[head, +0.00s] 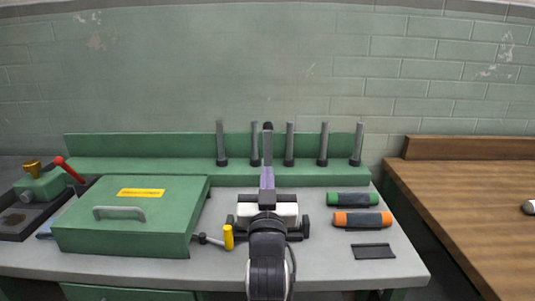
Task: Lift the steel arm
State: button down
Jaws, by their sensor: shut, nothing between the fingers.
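A grey steel arm (267,150) with a dark tip rises in the middle of the bench, in front of the row of posts. A purple section (267,178) shows at its lower end. Its foot is hidden behind my gripper (267,195), which is shut and empty in front of it. I cannot tell whether they touch. A black and white mechanism (287,212) sits around and below my gripper, partly covered by my dark wrist. A crank with a yellow handle (228,237) sticks out at its left.
A green lidded box (130,220) fills the left of the grey bench. Several steel posts (323,145) stand along the green back ledge. Green (347,199) and orange (357,219) rolls and a dark flat plate (373,251) lie at right. A wooden table (475,195) stands beyond.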

aim_at(267, 136)
jog(key=x, duration=0.2)
jog(key=p+x, duration=0.1)
jog(key=x, duration=0.2)
jog(key=p+x, duration=0.1)
jog(key=x, duration=0.2)
jog(key=shift+r, duration=0.4)
jog(key=shift+w+r+p, duration=0.1)
jog(key=shift+w+p, duration=0.2)
jog(key=shift+w, duration=0.35)
jog(key=shift+r, duration=0.1)
jog(key=shift+w+r+g+p, duration=0.3)
jog(key=shift+w+r+p, duration=0.2)
jog(key=shift+p, duration=0.65)
jog(key=shift+w+r+p, duration=0.25)
jog(key=shift+w+p, duration=0.05)
jog(key=shift+p, duration=0.35)
jog(key=shift+w+r+g+p, duration=0.15)
jog(key=shift+w+g+p, duration=0.45)
jog(key=shift+p, duration=0.25)
jog(key=shift+w+p, duration=0.3)
jog(key=shift+f, duration=0.25)
